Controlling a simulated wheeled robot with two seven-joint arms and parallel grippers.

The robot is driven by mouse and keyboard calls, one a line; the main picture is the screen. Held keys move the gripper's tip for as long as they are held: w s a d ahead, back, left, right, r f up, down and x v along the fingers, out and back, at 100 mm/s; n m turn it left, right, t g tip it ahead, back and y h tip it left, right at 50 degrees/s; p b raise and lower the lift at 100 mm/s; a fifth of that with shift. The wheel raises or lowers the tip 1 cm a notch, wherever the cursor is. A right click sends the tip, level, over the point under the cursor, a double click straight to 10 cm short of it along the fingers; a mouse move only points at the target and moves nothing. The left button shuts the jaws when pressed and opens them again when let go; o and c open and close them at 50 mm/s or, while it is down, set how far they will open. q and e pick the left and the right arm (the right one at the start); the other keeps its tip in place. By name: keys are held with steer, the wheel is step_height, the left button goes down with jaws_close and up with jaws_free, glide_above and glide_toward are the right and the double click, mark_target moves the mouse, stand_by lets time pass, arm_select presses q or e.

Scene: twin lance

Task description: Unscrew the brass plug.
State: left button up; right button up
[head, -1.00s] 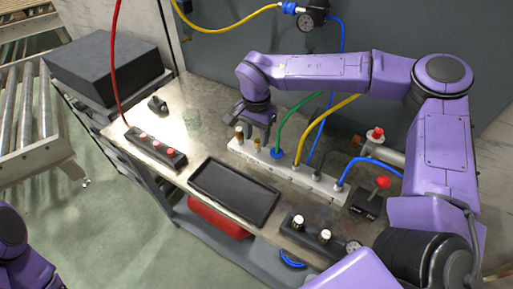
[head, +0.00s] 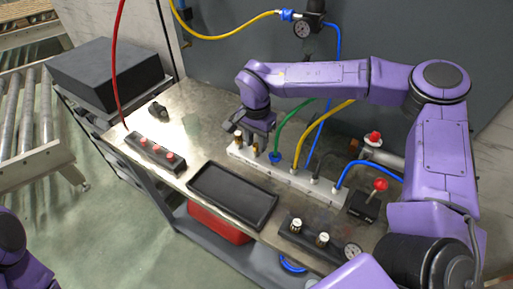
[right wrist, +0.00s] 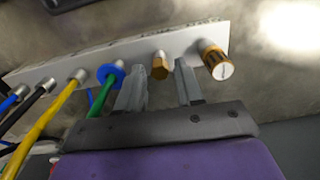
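The manifold (head: 306,185) is a long pale bar on the bench with a row of ports. The brass plug (right wrist: 159,66) is a small hex-headed brass piece in the bar, between the green hose and a ribbed brass fitting with a slotted white end (right wrist: 216,63). My right gripper (head: 257,137) is over that end of the bar. In the right wrist view its two grey fingers are open, one on each side of the plug, with gaps showing. In the head view the gripper partly covers the plug (head: 255,150). My left gripper is out of view.
Green, yellow, blue and black hoses rise from the bar close to the gripper. An empty black tray (head: 233,195) lies in front. A black strip with red buttons (head: 155,153) is at left, and a red-knobbed valve (head: 373,198) at right.

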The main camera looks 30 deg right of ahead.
steer(key=m, duration=0.6)
steer(key=shift+f+b, duration=0.15)
steer(key=shift+b, duration=0.15)
steer(key=m+b, duration=0.1)
steer(key=m, duration=0.5)
steer(key=shift+m, duration=0.7)
jaws_close()
steer(key=r+n+p, duration=0.1)
steer(key=p, duration=0.1)
steer(key=shift+r+n+p, duration=0.2)
steer(key=shift+n+p, duration=0.1)
steer(key=shift+p, duration=0.1)
steer(key=n+p, duration=0.9)
steer(key=p, duration=0.2)
steer(key=shift+n+p, duration=0.35)
steer(key=shift+n, duration=0.05)
steer(key=n, duration=0.2)
steer(key=f+n, duration=0.1)
steer(key=n, duration=0.1)
steer(key=shift+w, duration=0.1)
steer(key=n, duration=1)
jaws_free()
